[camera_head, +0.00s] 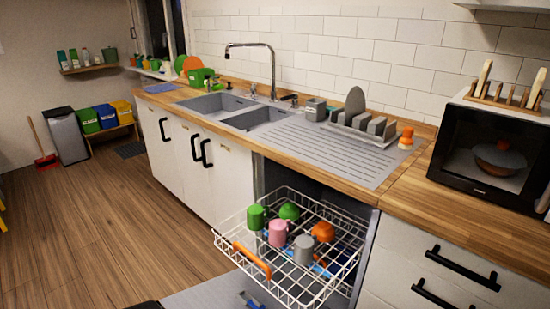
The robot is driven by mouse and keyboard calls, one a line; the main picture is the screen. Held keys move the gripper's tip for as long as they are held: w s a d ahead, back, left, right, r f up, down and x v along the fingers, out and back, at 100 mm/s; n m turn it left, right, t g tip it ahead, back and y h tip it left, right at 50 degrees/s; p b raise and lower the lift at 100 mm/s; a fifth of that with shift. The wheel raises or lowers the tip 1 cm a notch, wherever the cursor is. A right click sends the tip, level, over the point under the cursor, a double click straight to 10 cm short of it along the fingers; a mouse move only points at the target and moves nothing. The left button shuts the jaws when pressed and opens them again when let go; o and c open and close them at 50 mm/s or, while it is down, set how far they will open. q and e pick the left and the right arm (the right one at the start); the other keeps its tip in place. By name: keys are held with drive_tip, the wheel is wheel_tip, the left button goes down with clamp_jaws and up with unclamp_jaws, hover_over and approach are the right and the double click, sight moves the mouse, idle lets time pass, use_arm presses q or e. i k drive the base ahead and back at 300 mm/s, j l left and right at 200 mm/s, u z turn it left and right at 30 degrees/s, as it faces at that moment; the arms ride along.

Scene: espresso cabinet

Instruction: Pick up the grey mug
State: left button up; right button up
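The grey mug (303,249) sits in a white wire rack (290,292), pulled out from under the counter. It stands at the right of a pink mug (278,233) and in front of an orange mug or bowl (323,231). A green mug (256,217) and a green bowl-like item (289,211) are behind, toward the left. Blue items lie low in the rack, partly hidden by the mugs and wires. Neither gripper can be made out. Small dark shapes at the bottom and right picture edges are too cut off to identify.
The wooden counter (408,187) runs above the rack, with a double sink (215,103), a ribbed drainboard (345,150) and a grey dish holder (362,128). A black microwave (490,150) stands at right. Drawers with black handles (462,270) are right of the rack.

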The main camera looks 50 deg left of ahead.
sight(305, 245)
drive_tip(key=u, duration=0.45)
drive_tip(key=j+u, duration=0.1)
drive_tip(key=u, duration=0.3)
drive_tip(key=j+u, duration=0.1)
drive_tip(key=u, duration=0.35)
drive_tip(key=j+u, duration=0.1)
drive_tip(key=u, duration=0.3)
drive_tip(key=k, duration=0.05)
